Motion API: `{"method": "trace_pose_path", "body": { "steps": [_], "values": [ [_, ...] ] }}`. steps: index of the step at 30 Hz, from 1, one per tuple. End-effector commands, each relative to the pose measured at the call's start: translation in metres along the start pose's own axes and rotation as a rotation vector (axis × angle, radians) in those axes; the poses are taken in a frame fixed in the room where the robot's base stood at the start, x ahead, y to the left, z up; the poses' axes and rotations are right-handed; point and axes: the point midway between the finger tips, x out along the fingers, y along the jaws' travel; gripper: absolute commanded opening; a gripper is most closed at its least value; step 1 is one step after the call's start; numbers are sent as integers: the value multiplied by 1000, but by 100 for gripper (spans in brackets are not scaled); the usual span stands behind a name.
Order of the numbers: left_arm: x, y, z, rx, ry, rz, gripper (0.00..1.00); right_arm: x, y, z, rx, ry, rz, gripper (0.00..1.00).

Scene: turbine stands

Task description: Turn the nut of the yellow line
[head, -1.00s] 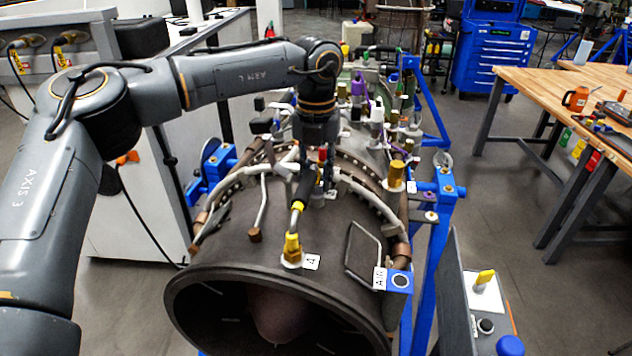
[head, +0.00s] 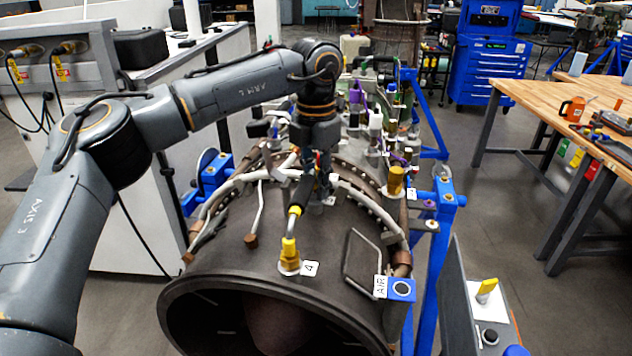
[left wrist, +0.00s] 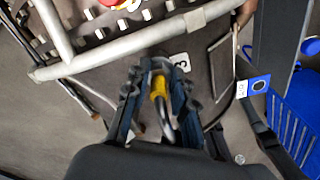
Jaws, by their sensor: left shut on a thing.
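The yellow line runs over the dark turbine casing (head: 225,235). Its near end is a yellow nut (head: 289,255) on a brass base beside label 4 (head: 310,268), clear of my gripper. My left gripper points down onto the casing beside a white label. In the left wrist view, its fingers (left wrist: 158,98) are shut around a yellow nut (left wrist: 158,86) beside label 3 (left wrist: 180,61). A curved tube leaves this nut towards the camera. My right gripper is out of view.
White pipes (head: 352,188) arch over the casing close to my gripper. A wire handle (head: 361,262) and the blue AIR box (head: 402,289) are to the right. Several coloured fittings crowd behind. A wooden bench (head: 540,98) stands far right, with open floor before it.

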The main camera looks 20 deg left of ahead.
Motion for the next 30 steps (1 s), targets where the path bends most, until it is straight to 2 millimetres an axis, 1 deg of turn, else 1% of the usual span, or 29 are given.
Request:
{"method": "trace_pose_path", "body": {
  "steps": [14, 15, 18, 26, 30],
  "values": [
    [0, 0, 0, 14, 2, 0, 0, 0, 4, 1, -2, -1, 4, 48],
    [0, 0, 0, 14, 2, 0, 29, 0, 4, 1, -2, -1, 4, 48],
    [0, 0, 0, 14, 2, 0, 48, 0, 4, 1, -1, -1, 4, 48],
    [0, 0, 0, 14, 1, 0, 48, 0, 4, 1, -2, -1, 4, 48],
    [-7, 0, 0, 13, -1, 0, 48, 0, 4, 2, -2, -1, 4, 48]
  ]
}}
